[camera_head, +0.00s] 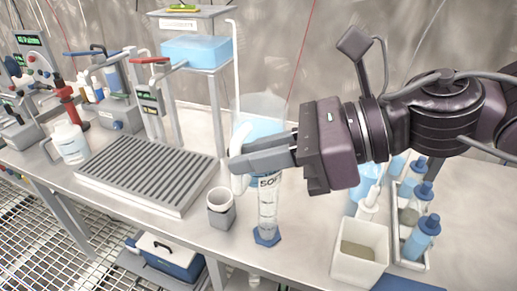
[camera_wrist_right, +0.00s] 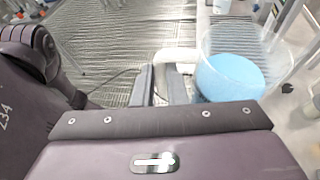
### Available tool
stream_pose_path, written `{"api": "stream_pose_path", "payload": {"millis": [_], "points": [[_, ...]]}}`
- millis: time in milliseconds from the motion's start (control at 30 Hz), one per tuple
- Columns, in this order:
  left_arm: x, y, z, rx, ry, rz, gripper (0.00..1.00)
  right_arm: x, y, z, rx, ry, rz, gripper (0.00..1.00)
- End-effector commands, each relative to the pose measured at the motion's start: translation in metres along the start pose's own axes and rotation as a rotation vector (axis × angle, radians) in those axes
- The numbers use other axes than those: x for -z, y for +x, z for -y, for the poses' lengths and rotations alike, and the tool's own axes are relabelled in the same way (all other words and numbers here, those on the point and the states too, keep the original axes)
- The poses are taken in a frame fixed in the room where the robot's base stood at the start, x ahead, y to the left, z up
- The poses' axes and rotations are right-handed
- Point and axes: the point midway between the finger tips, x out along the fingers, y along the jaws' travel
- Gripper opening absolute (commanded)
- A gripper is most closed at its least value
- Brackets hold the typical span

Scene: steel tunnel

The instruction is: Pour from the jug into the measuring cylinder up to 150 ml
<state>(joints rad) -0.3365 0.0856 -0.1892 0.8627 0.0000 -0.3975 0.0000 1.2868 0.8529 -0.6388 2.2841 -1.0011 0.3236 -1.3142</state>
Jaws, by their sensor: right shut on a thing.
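The jug (camera_head: 262,108) is a clear, wide-mouthed vessel holding blue liquid. My right gripper (camera_head: 240,162) is shut on its pale handle (camera_head: 238,180) and partly hides it in the head view. The jug looks about upright, and no stream shows. In the right wrist view the jug (camera_wrist_right: 240,62) is right of the fingers (camera_wrist_right: 166,86), blue liquid inside. The measuring cylinder (camera_head: 267,212) stands upright on the bench, with a blue foot and a printed scale. It is below the gripper; its top is hidden behind the gripper. I cannot tell its liquid level. My left gripper is not in view.
A grey cup (camera_head: 221,208) stands just left of the cylinder. A ribbed drain tray (camera_head: 148,173) lies further left, near a white jug (camera_head: 70,143). A square white tub (camera_head: 359,250) and a rack of blue-capped bottles (camera_head: 426,232) stand at right. A blue tank (camera_head: 196,50) is behind.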

Motion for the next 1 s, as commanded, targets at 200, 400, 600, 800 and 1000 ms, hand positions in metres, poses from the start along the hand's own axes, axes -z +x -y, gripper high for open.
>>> {"api": "stream_pose_path", "payload": {"millis": [200,400,600,800,1000], "points": [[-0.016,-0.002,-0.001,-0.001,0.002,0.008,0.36,-0.004,-0.002,0.0,-0.028,0.07,0.017,0.0],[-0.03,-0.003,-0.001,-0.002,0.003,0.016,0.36,-0.006,-0.003,0.0,-0.054,0.13,0.03,0.0],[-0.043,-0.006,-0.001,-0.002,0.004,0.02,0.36,-0.008,-0.003,0.0,-0.077,0.187,0.042,0.0],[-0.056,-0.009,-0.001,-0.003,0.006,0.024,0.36,-0.011,-0.004,0.0,-0.101,0.246,0.055,0.0],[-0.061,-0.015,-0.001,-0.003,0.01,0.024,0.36,-0.012,-0.005,-0.001,-0.137,0.334,0.075,0.0]]}}
